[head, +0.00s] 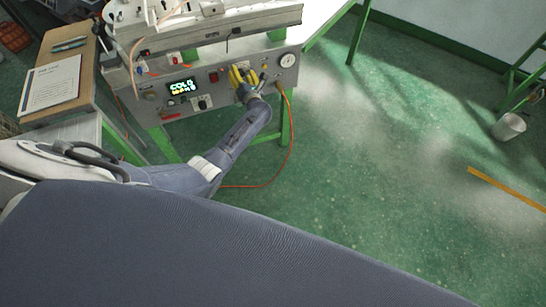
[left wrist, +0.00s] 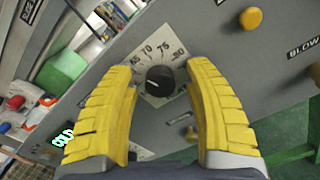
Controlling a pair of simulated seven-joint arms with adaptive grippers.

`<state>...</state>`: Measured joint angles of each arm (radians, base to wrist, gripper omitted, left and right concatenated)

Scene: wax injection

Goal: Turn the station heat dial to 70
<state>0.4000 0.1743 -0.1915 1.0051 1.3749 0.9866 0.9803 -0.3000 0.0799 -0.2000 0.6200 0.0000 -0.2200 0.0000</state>
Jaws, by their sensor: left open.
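The station heat dial (left wrist: 160,82) is a round black knob on a white scale plate, on the grey front panel (head: 215,93). The scale shows 65, 70, 75 and 80; the pointer's exact setting is too small to read. My left gripper (head: 243,75) is at the panel, its yellow fingers spread on either side of the dial in the left wrist view, with visible gaps. It is open and empty. In the head view the gripper hides the dial. The lit display (head: 182,87) reads COLD in green. My right gripper is not in view.
A yellow button (left wrist: 251,18) and a BLOW label (left wrist: 303,47) are near the dial. A pressure gauge (head: 288,60) is at the panel's right end. An orange hose (head: 292,130) hangs below. A wooden board with a paper sheet (head: 53,82) lies left. Floor at right is mostly clear.

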